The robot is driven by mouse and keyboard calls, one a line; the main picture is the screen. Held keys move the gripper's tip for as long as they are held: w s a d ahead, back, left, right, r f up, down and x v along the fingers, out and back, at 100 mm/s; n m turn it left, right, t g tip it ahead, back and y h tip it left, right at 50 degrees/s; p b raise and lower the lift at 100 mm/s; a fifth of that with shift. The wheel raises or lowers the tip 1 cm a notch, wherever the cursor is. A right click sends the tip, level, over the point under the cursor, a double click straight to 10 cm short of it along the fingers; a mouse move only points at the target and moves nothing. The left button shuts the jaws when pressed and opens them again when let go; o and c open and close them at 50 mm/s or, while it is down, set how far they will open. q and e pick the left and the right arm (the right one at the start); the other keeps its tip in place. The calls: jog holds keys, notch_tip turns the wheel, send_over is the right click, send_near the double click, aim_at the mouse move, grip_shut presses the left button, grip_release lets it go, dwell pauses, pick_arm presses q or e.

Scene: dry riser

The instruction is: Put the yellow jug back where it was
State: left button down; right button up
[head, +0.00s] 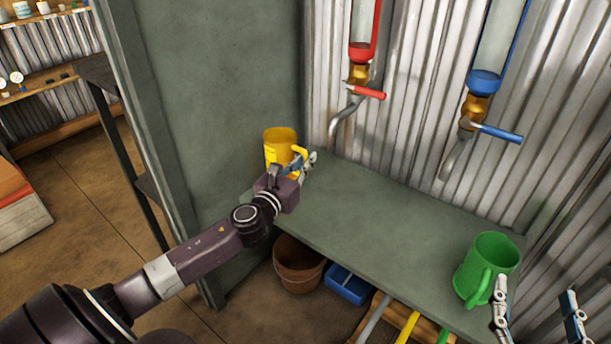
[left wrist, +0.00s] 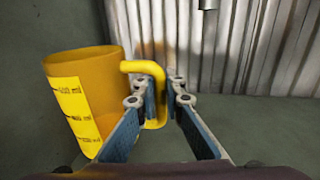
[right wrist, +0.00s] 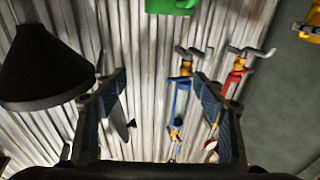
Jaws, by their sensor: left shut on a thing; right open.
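The yellow jug (head: 280,147) is upright at the far left end of the grey-green shelf (head: 375,240), close to the green side panel. In the left wrist view the jug (left wrist: 90,75) shows yellow volume marks and a handle (left wrist: 155,95) at its right. My left gripper (head: 297,163) is shut on that handle, with its blue-padded fingers (left wrist: 160,105) on either side. I cannot tell whether the jug's base touches the shelf. My right gripper (head: 537,312) is open and empty at the lower right, with one finger close to the green jug (head: 490,262).
A red-handled tap (head: 366,91) and a blue-handled tap (head: 497,131) hang on the corrugated wall above the shelf. A brown bucket (head: 298,268) and a blue bin (head: 347,285) stand below. The middle of the shelf is clear.

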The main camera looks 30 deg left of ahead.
pick_arm(q)
jog(key=shift+f, duration=0.2)
notch_tip(320, 180, down, 4)
jog(key=shift+r+b, duration=0.15)
jog(key=shift+b, duration=1)
pick_arm(e)
jog(key=s+r+t+y, duration=0.1)
jog(key=s+r+t, duration=0.1)
jog(key=r, duration=0.4)
jog(key=s+r+t+y, duration=0.1)
jog(key=s+r+t, duration=0.1)
jog(key=r+t, duration=0.2)
jog(key=shift+s+r+t, duration=0.3)
jog(key=shift+s+r, duration=0.05)
jog(key=shift+r, duration=0.5)
jog(key=shift+s+a+r, duration=0.1)
jog(key=shift+s+r, duration=0.05)
pick_arm(q)
jog(key=c, duration=2.1)
grip_release()
jog(key=shift+o, duration=0.3)
